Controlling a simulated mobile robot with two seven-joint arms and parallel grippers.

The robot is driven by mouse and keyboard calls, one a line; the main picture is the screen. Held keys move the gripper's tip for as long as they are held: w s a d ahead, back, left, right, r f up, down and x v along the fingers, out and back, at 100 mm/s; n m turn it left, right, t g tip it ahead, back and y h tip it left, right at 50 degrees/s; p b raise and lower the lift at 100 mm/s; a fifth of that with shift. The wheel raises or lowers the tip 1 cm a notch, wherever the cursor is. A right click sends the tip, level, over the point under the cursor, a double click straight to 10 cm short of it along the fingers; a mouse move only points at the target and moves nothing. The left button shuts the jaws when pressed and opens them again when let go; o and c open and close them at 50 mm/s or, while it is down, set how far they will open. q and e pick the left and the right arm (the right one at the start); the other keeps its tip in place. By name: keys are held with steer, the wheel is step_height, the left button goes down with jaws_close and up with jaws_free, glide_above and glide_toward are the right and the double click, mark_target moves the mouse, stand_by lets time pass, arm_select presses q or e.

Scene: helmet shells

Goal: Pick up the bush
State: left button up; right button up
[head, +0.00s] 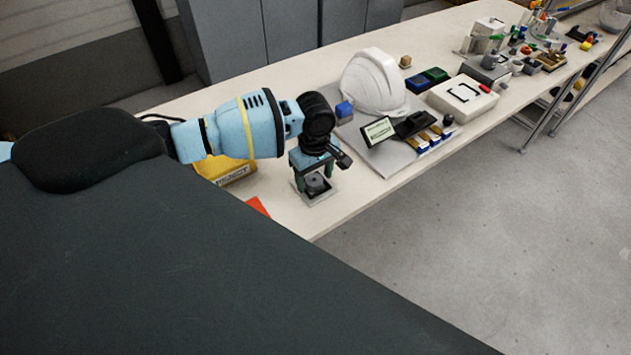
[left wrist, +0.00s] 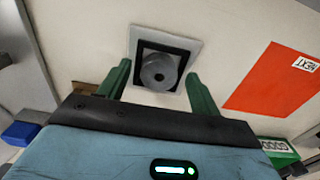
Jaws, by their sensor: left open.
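The bush (head: 317,185) is a short grey cylinder with a hole in its middle. It stands on a light square plate (head: 325,199) with a dark inner square, near the table's front edge. In the left wrist view the bush (left wrist: 158,74) sits on the dark square of the plate (left wrist: 165,34). My left gripper (head: 314,177) is open above the plate, pointing down. Its two green fingers (left wrist: 158,70) show on either side of the bush in the left wrist view, with gaps. I cannot tell whether the fingertips are level with it. My right gripper is not in view.
A yellow bin (head: 230,171) and a red-orange sheet (head: 257,206) lie left of the plate. To the right are a white helmet shell (head: 372,84), a small sign (head: 379,130) and a white box (head: 462,96). A green box (left wrist: 277,147) shows in the left wrist view.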

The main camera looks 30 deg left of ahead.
arm_select(q)
steer(key=shift+f, duration=0.25)
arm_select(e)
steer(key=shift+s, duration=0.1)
arm_select(q)
steer(key=c, duration=1.1)
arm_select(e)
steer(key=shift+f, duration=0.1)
arm_select(q)
steer(key=shift+r, duration=0.2)
